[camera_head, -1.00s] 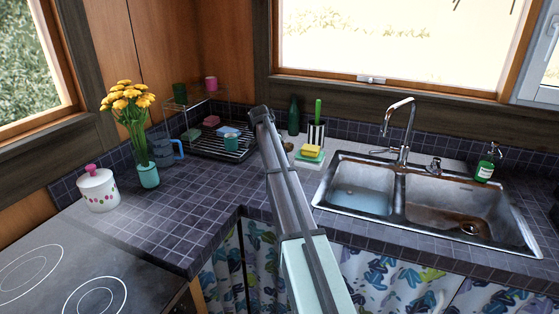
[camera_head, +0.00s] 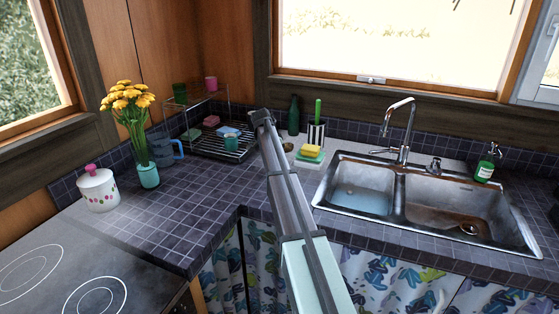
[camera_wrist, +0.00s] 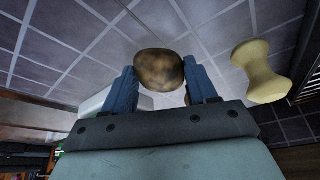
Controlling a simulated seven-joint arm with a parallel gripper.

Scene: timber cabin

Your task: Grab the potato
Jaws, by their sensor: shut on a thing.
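The potato (camera_wrist: 159,70) shows in the wrist view as a brown, mottled, rounded lump between the two blue fingers. My gripper (camera_wrist: 163,88) is shut on it, with one finger against each side. Tiled surface lies behind the potato; I cannot tell whether the potato touches it.
A pale yellow, waisted object (camera_wrist: 262,72) stands right of the potato in the wrist view. In the head view, a dish rack (camera_head: 222,146), sponges (camera_head: 310,152), a green bottle (camera_head: 293,115) and the sink (camera_head: 397,205) surround my arm.

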